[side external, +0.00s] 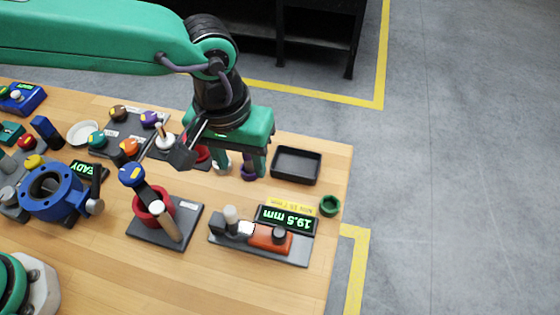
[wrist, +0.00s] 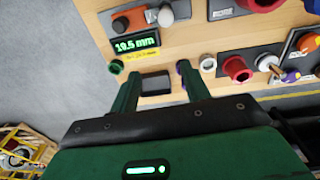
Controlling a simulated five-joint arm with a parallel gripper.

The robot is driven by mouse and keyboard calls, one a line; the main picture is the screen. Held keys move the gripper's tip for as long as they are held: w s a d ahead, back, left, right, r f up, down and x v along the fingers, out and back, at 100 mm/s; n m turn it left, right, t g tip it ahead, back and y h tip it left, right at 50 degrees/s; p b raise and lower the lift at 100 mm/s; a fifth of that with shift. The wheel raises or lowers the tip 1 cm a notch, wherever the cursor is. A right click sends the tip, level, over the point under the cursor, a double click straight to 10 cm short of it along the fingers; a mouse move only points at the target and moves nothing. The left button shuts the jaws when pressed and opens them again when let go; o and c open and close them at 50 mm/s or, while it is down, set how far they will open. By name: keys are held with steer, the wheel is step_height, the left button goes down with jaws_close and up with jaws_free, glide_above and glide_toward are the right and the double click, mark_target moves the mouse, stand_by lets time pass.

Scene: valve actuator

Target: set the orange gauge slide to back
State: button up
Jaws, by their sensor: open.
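The orange gauge slide (side external: 266,239) with a black knob sits on a dark grey base (side external: 290,256) near the table's front right. Its green display (side external: 287,217) reads 19.5 mm. A grey block and an upright pale cylinder (side external: 231,216) are at the base's left end. The orange slide also shows in the wrist view (wrist: 134,19) at the top, beyond the display (wrist: 136,45). My gripper (side external: 240,170) is open, behind the gauge and apart from it. In the wrist view its green fingers (wrist: 158,78) are spread and do not touch the slide.
A black tray (side external: 297,166) and a green ring (side external: 329,205) lie right of my gripper. A purple-topped piece (side external: 249,171) is by its fingers. A red round part with a lever (side external: 153,208) stands left of the gauge. A blue valve (side external: 54,191) is farther left.

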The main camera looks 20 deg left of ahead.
glide_above(280, 232)
steer(key=shift+g+y, duration=0.3)
step_height(280, 232, down, 5)
steer(key=shift+f, duration=0.1)
steer(key=shift+a+f, duration=0.1)
steer(key=shift+f, duration=3.8)
jaws_close()
